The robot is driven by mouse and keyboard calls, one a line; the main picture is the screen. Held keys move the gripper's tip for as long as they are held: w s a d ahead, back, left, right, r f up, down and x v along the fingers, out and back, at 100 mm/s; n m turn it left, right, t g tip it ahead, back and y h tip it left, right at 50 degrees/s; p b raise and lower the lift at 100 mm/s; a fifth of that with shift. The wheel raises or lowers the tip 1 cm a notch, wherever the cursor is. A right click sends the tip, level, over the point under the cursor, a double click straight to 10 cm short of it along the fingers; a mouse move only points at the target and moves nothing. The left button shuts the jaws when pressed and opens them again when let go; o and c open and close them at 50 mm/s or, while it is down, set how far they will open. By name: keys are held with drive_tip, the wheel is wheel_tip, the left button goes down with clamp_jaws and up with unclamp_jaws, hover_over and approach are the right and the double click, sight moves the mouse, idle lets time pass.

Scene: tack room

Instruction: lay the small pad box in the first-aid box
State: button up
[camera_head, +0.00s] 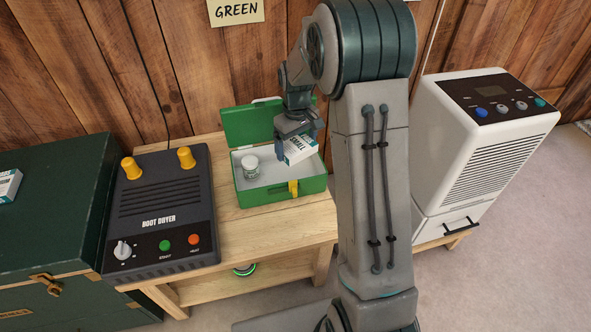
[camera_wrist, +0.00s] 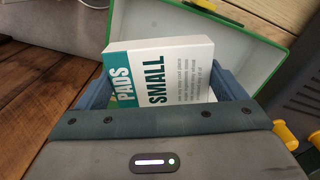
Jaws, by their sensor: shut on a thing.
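The small pad box (camera_head: 299,149) is white and teal and is held in my gripper (camera_head: 298,132) at the right part of the open green first-aid box (camera_head: 283,193). In the wrist view the pad box (camera_wrist: 160,74) shows the words "PADS" and "SMALL" between the blue fingers. My gripper is shut on it. The pad box looks tilted; I cannot tell whether it touches the first-aid box floor.
A boot dryer (camera_head: 158,205) with yellow posts stands left of the first-aid box on the wooden table (camera_head: 262,226). A dark green trunk (camera_head: 52,215) with another small box (camera_head: 9,184) on it is further left. A white appliance (camera_head: 480,140) stands at right.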

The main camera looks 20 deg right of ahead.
drive_tip(key=b, duration=0.2)
hover_over(295, 176)
wheel_tip(295, 176, down, 4)
drive_tip(key=f, duration=0.1)
wheel_tip(295, 176, down, 7)
drive_tip(key=b, duration=0.3)
drive_tip(key=shift+r, duration=0.15)
drive_tip(key=shift+w, duration=0.15)
drive_tip(key=shift+r, duration=0.1)
drive_tip(key=o, duration=0.7)
drive_tip(key=shift+f, duration=0.2)
drive_tip(key=shift+r, duration=0.1)
